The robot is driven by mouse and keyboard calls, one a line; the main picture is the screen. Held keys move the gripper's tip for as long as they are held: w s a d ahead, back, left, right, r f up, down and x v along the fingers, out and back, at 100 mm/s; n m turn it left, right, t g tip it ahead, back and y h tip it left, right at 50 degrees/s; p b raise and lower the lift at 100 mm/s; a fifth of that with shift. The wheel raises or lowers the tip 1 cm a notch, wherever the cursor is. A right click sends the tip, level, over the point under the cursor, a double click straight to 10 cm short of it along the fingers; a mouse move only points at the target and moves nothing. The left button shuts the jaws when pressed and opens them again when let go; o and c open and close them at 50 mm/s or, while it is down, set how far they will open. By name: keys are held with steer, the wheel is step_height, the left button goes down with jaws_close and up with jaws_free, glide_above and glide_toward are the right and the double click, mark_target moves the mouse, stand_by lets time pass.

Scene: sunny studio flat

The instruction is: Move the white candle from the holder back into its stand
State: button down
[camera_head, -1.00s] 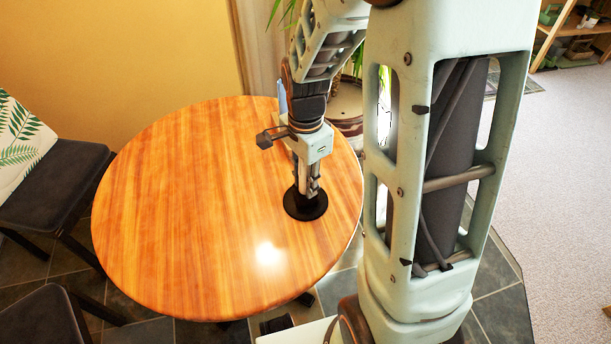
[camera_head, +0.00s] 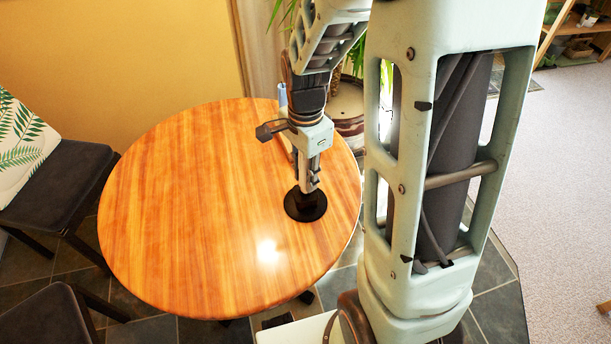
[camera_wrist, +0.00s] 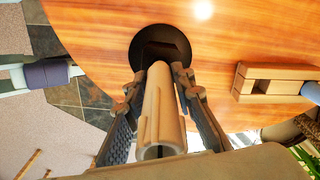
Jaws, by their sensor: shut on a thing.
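The white candle (camera_wrist: 160,108) looks like a pale cream tube in the wrist view. My gripper (camera_wrist: 158,78) is shut on it, one finger on each side. The candle's far end lies over a round black base (camera_wrist: 172,34); I cannot tell whether it still touches it. In the head view my gripper (camera_head: 309,184) points down above the same black base (camera_head: 306,212), and its fingers largely hide the candle. A wooden block with an opening (camera_wrist: 254,72) lies to the right in the wrist view, with a bluish cylinder (camera_wrist: 312,92) at its edge.
The round wooden table (camera_head: 190,200) is bare on its left and front. Dark chairs (camera_head: 60,180) stand at the left. A potted plant (camera_head: 346,105) stands behind the table's back right edge, close to my arm.

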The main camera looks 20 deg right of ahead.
steer(key=shift+r+p, duration=0.95)
steer(key=shift+r, duration=0.35)
